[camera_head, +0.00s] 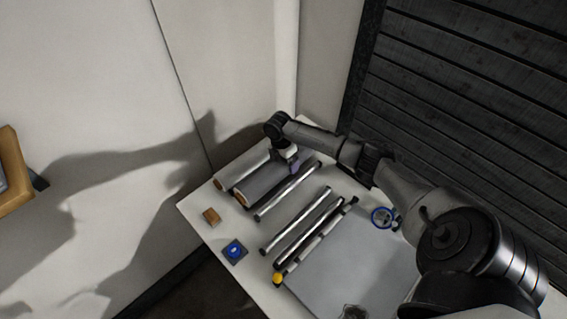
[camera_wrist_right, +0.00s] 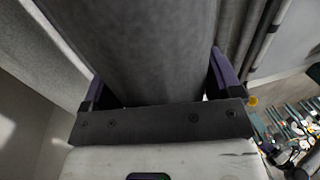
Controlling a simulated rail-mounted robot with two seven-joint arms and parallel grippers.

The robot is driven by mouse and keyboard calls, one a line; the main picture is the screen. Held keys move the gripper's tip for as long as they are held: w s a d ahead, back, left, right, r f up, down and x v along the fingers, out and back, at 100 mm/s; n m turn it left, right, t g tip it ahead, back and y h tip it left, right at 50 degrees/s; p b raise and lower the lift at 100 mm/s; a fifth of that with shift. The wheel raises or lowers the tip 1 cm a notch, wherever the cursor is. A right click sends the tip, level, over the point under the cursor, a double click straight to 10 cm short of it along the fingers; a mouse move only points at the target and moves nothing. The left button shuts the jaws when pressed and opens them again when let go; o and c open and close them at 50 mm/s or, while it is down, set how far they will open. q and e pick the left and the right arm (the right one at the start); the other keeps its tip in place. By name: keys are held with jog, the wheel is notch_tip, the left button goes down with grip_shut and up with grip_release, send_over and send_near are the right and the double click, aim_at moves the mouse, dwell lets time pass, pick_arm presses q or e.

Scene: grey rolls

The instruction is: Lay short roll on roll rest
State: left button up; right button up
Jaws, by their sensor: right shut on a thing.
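My right gripper (camera_head: 291,165) is over the far part of the nearer of two grey rolls (camera_head: 262,182). In the right wrist view its purple fingers (camera_wrist_right: 157,84) are on either side of this grey roll (camera_wrist_right: 140,45), shut on it. The roll has a brown core at its near end and appears to be at table height; whether it is lifted is unclear. The other grey roll (camera_head: 238,168) lies parallel behind it, close by. Parallel metal bars (camera_head: 296,221) in front may be the roll rest; I cannot tell for certain. My left gripper is not in view.
A small brown block (camera_head: 211,216) and a blue device (camera_head: 235,251) are at the table's left edge. A yellow knob (camera_head: 278,278) sits at a bar's end, beside a grey sheet (camera_head: 350,255). A blue ring (camera_head: 383,217) lies right. Walls stand close behind.

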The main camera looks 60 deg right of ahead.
jog(key=shift+f+b, duration=3.25)
jog(key=shift+f, duration=1.05)
jog(key=o, duration=1)
jog(key=r, duration=0.4)
jog(key=w+r, duration=0.1)
jog(key=r, duration=0.3)
jog(key=w+r+p, duration=0.1)
jog(key=r, duration=0.3)
jog(key=shift+w+d+r, duration=0.1)
jog(key=shift+w+d, duration=0.1)
jog(key=shift+d, duration=0.1)
jog(key=shift+w+r, duration=0.1)
jog(key=shift+r, duration=0.6)
